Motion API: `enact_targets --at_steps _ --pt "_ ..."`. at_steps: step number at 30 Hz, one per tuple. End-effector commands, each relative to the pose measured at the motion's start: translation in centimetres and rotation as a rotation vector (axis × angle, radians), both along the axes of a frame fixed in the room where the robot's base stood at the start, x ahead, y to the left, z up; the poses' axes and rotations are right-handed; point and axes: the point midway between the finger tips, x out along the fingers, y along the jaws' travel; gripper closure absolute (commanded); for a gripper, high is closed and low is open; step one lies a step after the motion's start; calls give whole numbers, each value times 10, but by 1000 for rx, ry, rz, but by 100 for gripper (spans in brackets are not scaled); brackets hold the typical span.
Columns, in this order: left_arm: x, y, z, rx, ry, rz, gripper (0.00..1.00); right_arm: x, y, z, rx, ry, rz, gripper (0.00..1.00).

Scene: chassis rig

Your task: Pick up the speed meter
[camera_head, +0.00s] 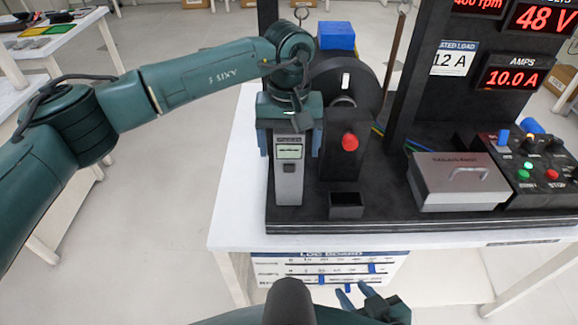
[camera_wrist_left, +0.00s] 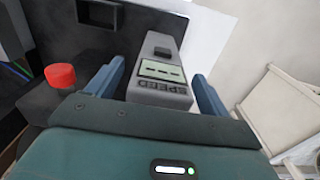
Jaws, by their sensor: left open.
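The speed meter (camera_head: 289,184) is a grey upright handheld device with a pale green display, at the left end of the black rig. It also shows in the left wrist view (camera_wrist_left: 160,93), with dashes on its display. My left gripper (camera_head: 289,148) is over its upper part, and its blue fingers are apart, one on each side of the meter. In the left wrist view a gap shows beside the fingers. My right gripper (camera_head: 356,294) is low in front of the table, with its blue fingers apart and nothing seen between them.
A black post with a red knob (camera_head: 350,142) stands just right of the meter, with a small black open box (camera_head: 346,206) in front. A grey lidded box (camera_head: 462,181) and a button panel (camera_head: 545,172) are further right. A log board (camera_head: 330,268) hangs below the white table (camera_head: 232,230).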

Motion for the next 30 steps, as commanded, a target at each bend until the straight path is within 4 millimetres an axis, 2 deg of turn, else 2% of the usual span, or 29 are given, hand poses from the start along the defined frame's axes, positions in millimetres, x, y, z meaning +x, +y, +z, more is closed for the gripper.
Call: enact_targets --at_steps 4,30 --pt "0 0 0 0 -1 0 20 1 -1 0 2 0 -3 64" --pt "1 0 1 -1 -2 0 91 3 0 4 4 -10 -2 64"
